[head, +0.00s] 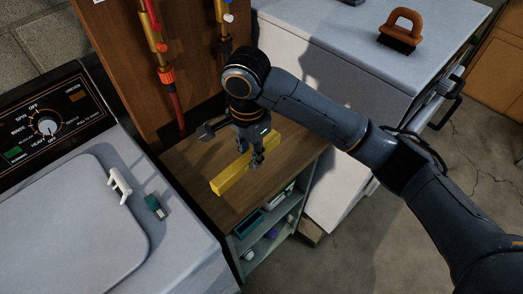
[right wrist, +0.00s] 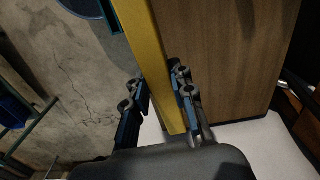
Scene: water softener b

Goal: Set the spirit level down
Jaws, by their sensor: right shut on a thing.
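The spirit level is a plain yellow bar (head: 230,179) over the small wooden-topped shelf unit (head: 205,149) in the head view. My right gripper (head: 256,161) points down and is shut on the level. In the right wrist view the level (right wrist: 160,60) runs from the top edge down between the fingers (right wrist: 162,98). I cannot tell whether the level touches the wooden top or hangs just above it. Parts of the level are hidden by the fingers. My left gripper is not in view.
A washing machine (head: 90,215) with a white clip-like item (head: 119,186) and a small teal item (head: 155,207) stands at left. A white appliance (head: 340,30) with a brown-handled brush (head: 401,30) stands at right. A wooden panel with pipes (head: 163,60) rises behind.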

